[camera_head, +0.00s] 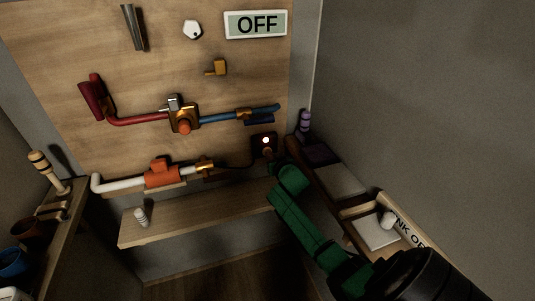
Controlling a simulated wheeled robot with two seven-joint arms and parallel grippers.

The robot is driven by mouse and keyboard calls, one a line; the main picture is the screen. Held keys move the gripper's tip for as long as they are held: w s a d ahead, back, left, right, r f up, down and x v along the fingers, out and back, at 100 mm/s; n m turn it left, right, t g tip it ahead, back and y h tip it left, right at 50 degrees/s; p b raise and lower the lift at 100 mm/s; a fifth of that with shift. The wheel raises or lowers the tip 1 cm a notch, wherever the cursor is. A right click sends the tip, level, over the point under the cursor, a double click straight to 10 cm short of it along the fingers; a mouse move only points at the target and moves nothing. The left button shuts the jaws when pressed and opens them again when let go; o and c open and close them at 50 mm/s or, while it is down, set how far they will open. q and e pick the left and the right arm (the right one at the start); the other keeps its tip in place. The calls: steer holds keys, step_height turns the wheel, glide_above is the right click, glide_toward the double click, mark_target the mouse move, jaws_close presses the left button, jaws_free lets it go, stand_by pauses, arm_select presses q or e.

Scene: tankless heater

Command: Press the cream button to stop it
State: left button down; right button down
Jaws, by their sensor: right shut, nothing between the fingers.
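A small dark box (258,151) is mounted low on the right of the wooden panel. A bright cream-white round button (266,140) shows on its face. My right gripper (269,158) is shut and empty, just below the button and in front of the box. Its green arm comes in from the lower right. I cannot tell whether the fingertips touch the box. A sign (256,24) at the top of the panel reads OFF. My left gripper is out of view.
Red, blue and white pipes with an orange valve (185,118) run across the panel. A wooden shelf (190,215) juts out below. A right-hand shelf holds a pale tray (342,181). Cups and a wooden-handled tool (44,168) stand at left.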

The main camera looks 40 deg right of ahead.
steer(key=shift+w+d, duration=0.1)
steer(key=shift+w, duration=0.25)
stand_by(0.4)
steer(key=s+a+p, duration=0.2)
steer(key=s+p, duration=0.1)
steer(key=s, duration=0.2)
steer(key=shift+s, duration=0.35)
